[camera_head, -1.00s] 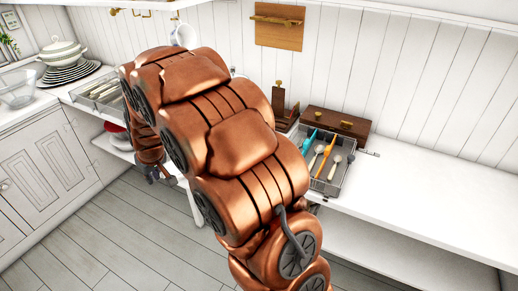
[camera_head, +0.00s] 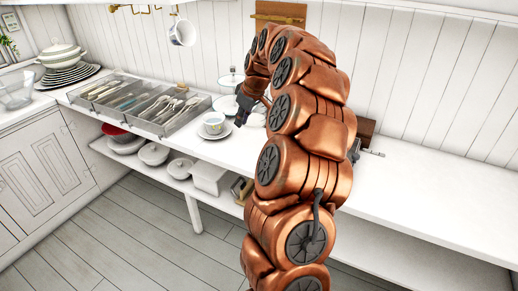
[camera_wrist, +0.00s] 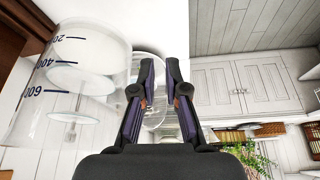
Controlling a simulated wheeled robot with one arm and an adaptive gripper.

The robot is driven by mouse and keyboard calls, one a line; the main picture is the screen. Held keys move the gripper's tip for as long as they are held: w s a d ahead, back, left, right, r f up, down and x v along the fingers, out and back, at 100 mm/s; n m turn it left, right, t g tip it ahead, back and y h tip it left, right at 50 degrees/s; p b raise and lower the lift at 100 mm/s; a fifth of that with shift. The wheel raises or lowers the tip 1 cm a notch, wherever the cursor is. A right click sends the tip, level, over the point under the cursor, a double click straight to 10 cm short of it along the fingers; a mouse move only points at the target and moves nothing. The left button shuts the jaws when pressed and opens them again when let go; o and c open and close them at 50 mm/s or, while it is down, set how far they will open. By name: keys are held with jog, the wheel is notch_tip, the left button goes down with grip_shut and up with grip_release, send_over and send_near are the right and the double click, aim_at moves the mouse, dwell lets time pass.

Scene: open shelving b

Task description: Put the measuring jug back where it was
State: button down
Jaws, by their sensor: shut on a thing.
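The measuring jug (camera_wrist: 105,85) is clear, with dark 200, 400 and 600 marks. It fills the left of the wrist view, which is upside down, so the jug looks roughly upright. My gripper (camera_wrist: 160,68) is shut on its clear handle (camera_wrist: 150,62), with the fingers beside the jug's body. In the head view my gripper (camera_head: 240,115) is over the counter, right of a cup on a saucer (camera_head: 214,126). My arm hides most or all of the jug there, and I cannot tell whether its base touches the counter.
Grey cutlery trays (camera_head: 172,112) stand left of the cup. A glass stand (camera_head: 231,80) is behind my gripper. The counter (camera_head: 440,200) at right is clear.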

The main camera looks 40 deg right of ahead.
jog(key=shift+s+d+f+p, duration=0.2)
jog(key=shift+d+f+p, duration=0.1)
jog(key=shift+f, duration=1.35)
jog(key=shift+s+d+f+p, duration=0.15)
jog(key=shift+d+f, duration=0.1)
jog(key=shift+f, duration=1.4)
jog(key=shift+s+d+f+p, duration=0.2)
jog(key=shift+d+f+p, duration=0.1)
jog(key=shift+f, duration=1.35)
jog(key=shift+f, duration=0.25)
jog(key=c, duration=1.2)
grip_release()
jog(key=shift+r, duration=0.1)
jog(key=shift+r, duration=0.1)
